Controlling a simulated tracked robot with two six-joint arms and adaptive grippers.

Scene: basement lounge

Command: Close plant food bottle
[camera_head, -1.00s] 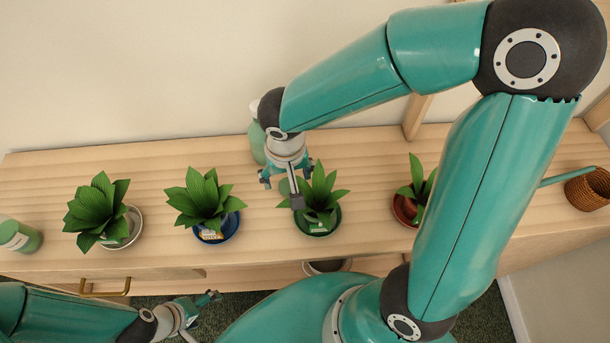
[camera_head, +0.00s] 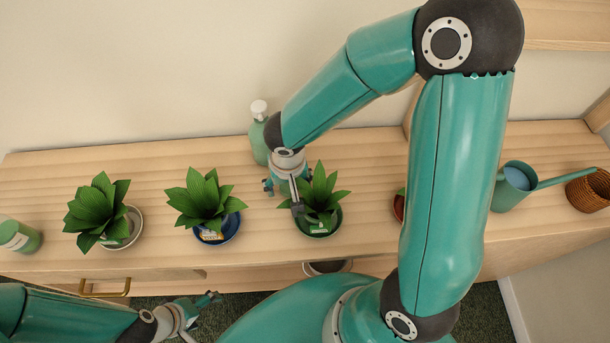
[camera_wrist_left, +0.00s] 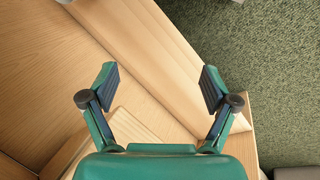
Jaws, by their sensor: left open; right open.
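A green bottle (camera_head: 20,236) with a pale label stands at the far left of the wooden cabinet top, cut by the picture edge; I cannot tell whether it is closed. Another green bottle (camera_head: 259,138) with a white top stands at the back, partly behind my right arm; I cannot tell which is the plant food. My right gripper (camera_head: 283,196) is open above the cabinet, just left of the plant in the green pot. My left gripper (camera_head: 203,308) is open low in front of the cabinet. Its open, empty fingers also show in the left wrist view (camera_wrist_left: 156,88).
Potted plants stand in a silver-white pot (camera_head: 134,224), a blue pot (camera_head: 228,230) and a green pot (camera_head: 318,229). A teal watering can (camera_head: 513,188) and a woven basket (camera_head: 590,190) are at right. A brass handle (camera_head: 104,293) juts from the cabinet front.

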